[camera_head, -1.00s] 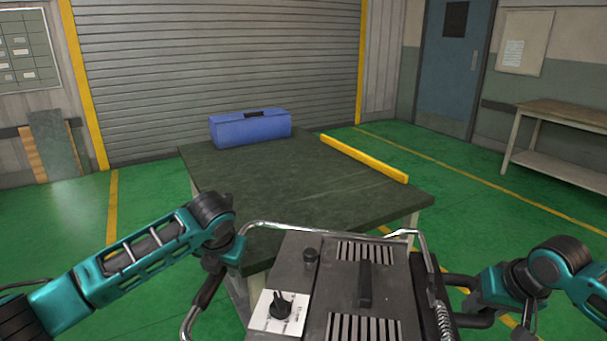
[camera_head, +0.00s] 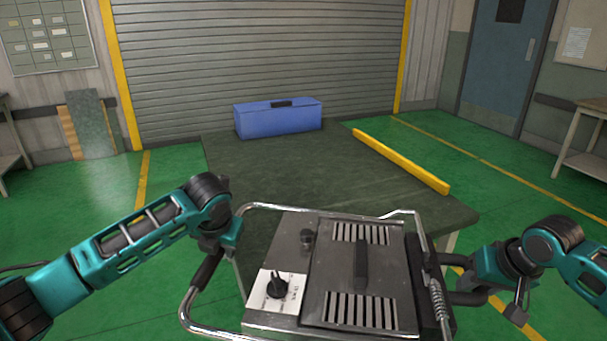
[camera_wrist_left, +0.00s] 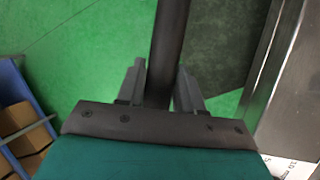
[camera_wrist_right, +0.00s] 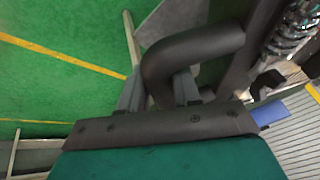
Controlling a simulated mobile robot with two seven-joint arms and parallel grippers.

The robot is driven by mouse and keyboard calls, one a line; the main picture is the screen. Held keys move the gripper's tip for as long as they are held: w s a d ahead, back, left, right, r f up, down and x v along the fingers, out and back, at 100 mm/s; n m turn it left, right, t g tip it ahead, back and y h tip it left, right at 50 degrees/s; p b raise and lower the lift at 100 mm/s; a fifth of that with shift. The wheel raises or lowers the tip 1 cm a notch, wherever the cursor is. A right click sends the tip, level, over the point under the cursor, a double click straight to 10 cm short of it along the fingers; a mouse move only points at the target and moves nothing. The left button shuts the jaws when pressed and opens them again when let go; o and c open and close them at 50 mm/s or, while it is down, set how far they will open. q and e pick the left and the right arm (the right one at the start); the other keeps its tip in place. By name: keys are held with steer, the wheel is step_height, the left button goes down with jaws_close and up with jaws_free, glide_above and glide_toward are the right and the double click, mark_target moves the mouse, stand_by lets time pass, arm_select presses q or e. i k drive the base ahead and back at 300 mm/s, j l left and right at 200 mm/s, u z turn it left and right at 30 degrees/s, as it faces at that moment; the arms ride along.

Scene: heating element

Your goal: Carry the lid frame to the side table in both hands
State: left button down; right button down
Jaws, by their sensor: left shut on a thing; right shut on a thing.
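The lid frame (camera_head: 365,270) is a grey metal plate with slotted vents, a black handle, a dial on a white label and a chrome tube around it. It shows low in the head view, in front of the dark-topped side table (camera_head: 290,172) and overlapping its near edge in the picture. My left gripper (camera_head: 210,258) is shut on the black grip at its left, seen between the fingers in the left wrist view (camera_wrist_left: 166,60). My right gripper (camera_head: 470,288) is shut on the black curved handle (camera_wrist_right: 190,52) at its right. The height above the table is hard to judge.
A blue toolbox (camera_head: 278,120) stands at the table's far left. A yellow bar (camera_head: 400,162) lies along its right edge. The tabletop between them and the lid frame is bare. A shutter (camera_head: 260,55) closes the back; another table (camera_head: 585,165) stands far right.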

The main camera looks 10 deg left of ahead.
mark_target(312, 204)
steer(key=i+l+u, duration=0.35)
steer(key=i, duration=0.2)
steer(key=i+l+u, duration=0.3)
steer(key=i, duration=0.25)
steer(key=l, duration=0.1)
